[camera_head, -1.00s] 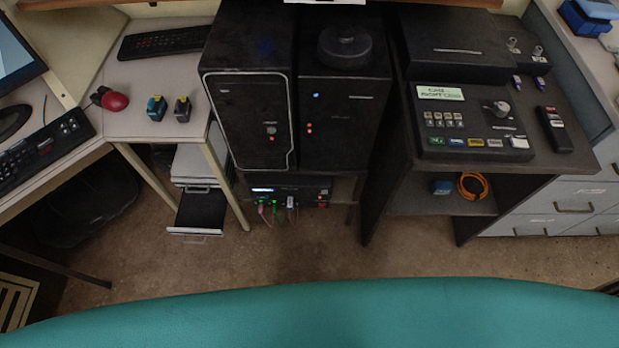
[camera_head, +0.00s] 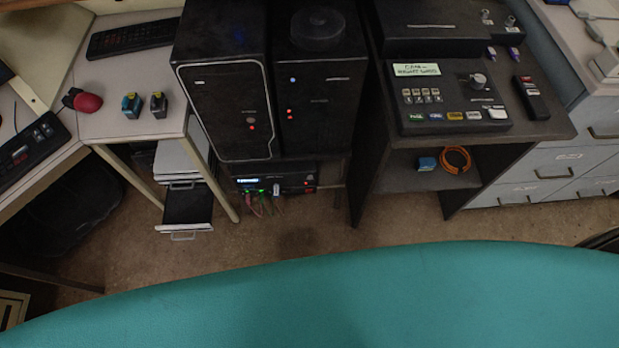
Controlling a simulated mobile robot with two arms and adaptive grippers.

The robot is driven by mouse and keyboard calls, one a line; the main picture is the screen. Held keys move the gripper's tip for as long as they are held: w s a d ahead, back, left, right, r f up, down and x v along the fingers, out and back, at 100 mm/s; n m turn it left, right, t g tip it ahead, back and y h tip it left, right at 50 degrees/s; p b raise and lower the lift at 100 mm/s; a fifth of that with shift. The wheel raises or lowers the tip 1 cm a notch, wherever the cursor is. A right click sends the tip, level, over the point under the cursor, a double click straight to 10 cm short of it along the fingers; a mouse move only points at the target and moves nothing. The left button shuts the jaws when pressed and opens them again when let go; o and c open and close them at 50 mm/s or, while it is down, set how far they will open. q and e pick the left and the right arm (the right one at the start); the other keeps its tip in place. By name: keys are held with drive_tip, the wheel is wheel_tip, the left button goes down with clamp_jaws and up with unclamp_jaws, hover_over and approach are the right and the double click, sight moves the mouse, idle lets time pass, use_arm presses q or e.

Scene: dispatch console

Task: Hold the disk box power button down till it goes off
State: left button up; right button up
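No label I can read says which unit is the disk box. A left black tower (camera_head: 221,105) with a light outline has a small reddish light or button on its front. A right black tower (camera_head: 320,125) beside it has a lit bluish-white round spot near the top and two small red lights below. A low black unit (camera_head: 275,178) sits on the shelf under the towers, with a lit display, cables at its front and a red part at its right end. Neither of my grippers is in view, and nothing is touching these units.
A desk (camera_head: 118,110) at left holds a keyboard (camera_head: 135,38), a red mouse (camera_head: 84,101) and two small devices. A dark console table (camera_head: 550,124) with a button panel stands at right. An open drawer (camera_head: 186,208) juts out at lower left.

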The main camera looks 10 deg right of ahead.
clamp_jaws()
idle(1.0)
